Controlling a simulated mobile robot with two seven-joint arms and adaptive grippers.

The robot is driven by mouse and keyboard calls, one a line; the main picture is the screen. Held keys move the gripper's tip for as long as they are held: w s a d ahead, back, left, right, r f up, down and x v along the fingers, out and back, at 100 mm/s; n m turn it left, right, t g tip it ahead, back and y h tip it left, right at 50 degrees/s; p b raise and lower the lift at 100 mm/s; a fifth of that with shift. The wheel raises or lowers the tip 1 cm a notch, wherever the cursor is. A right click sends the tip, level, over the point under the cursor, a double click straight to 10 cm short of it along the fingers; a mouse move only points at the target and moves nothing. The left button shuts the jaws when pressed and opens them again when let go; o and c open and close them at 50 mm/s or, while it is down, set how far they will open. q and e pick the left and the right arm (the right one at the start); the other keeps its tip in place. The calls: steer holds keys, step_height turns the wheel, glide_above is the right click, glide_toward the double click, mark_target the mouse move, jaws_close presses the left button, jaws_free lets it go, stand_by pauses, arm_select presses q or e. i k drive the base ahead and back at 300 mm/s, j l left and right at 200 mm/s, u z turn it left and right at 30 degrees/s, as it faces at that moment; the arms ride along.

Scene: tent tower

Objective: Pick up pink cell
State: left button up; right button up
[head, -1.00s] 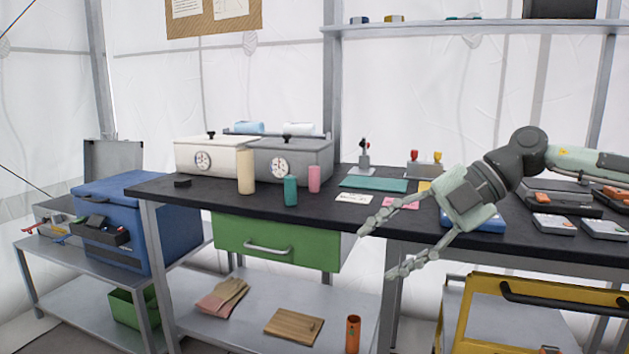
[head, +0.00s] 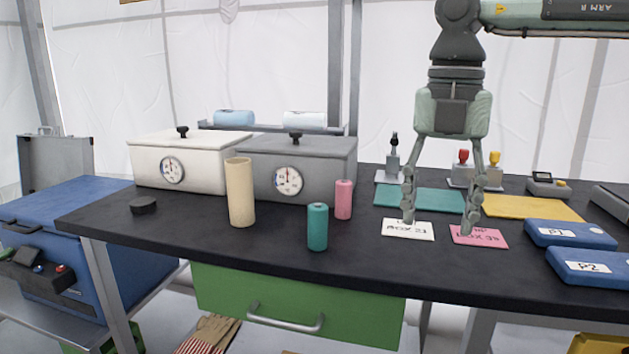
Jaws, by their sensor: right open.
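The pink cell (head: 343,200) is a small upright cylinder on the black tabletop, in front of the grey box with a dial. A teal cell (head: 317,227) stands in front of it to the left, and a taller cream cylinder (head: 240,192) stands further left. My right gripper (head: 438,218) is open and points down, with nothing between its fingers. It is to the right of the pink cell, apart from it, with its fingertips over the white and pink labels. My left gripper is not in view.
A white box (head: 150,150) and a grey box (head: 325,160) stand behind the cells. A white card (head: 407,230), a pink card (head: 479,237), a teal mat (head: 395,197) and blue cases (head: 570,234) lie to the right. A small black puck (head: 143,206) sits at the left.

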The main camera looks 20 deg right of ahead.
mark_target(343, 187)
steer(key=i, duration=0.85)
